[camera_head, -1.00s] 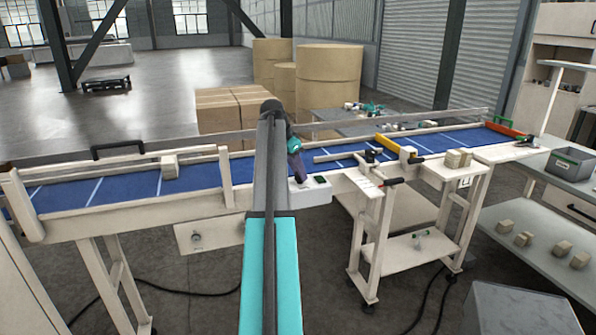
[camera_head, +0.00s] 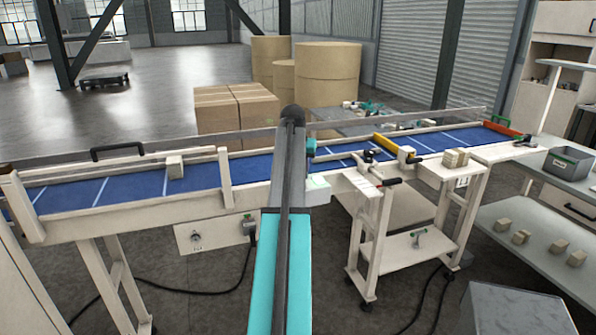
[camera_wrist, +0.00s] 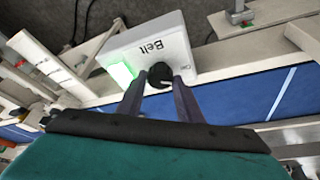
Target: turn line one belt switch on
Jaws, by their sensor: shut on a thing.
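The belt switch box (camera_wrist: 172,44) is a white box marked "Belt" on the near side of the blue conveyor. It carries a black rotary knob (camera_wrist: 160,74) and a bright, lit green lamp (camera_wrist: 123,71). My gripper (camera_wrist: 159,84) is shut on the knob, one dark finger on each side of it. In the head view, my arm hides the knob and fingers, and only the right end of the switch box (camera_head: 318,193) shows.
The blue belt (camera_head: 125,187) runs across the view, with a small carton (camera_head: 174,167) on its left part. A clamp with a red handle (camera_head: 392,182) sits right of the switch box. A panel with a dial (camera_head: 205,235) hangs below the conveyor frame.

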